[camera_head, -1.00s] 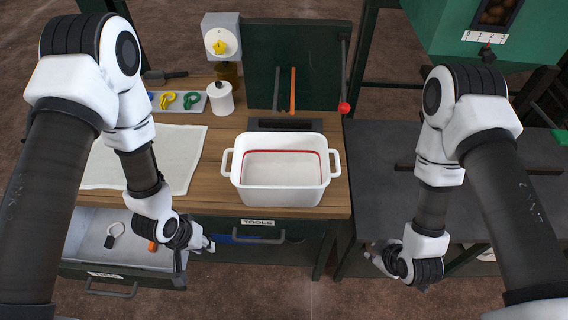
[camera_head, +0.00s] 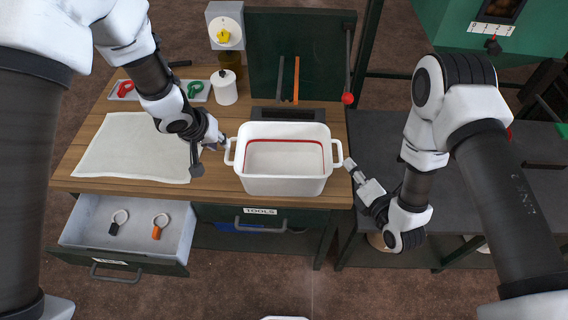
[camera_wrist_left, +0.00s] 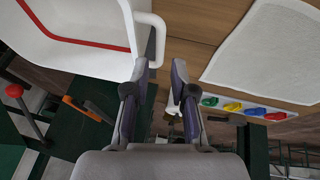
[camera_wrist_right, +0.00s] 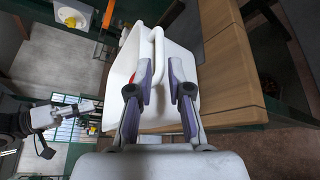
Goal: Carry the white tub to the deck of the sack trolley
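The white tub (camera_head: 285,185) is an open rectangular tub with a red line inside its rim and a handle at each end. It stands upright on the wooden bench top. My left gripper (camera_head: 220,141) is open at its left handle; in the left wrist view the handle (camera_wrist_left: 157,40) reaches between the fingertips, close to one finger. My right gripper (camera_head: 352,165) is open at the right handle; in the right wrist view the handle (camera_wrist_right: 157,55) lies between the fingers. Contact is unclear at both. I cannot make out the sack trolley.
The wooden bench (camera_head: 100,187) has a white cloth (camera_head: 120,150) on its left. An open drawer (camera_head: 75,240) juts out below, holding two ring-shaped items. A white canister (camera_head: 224,88) stands behind the left arm. A red-knobbed lever (camera_head: 347,98) rises behind the tub. A dark table stands right.

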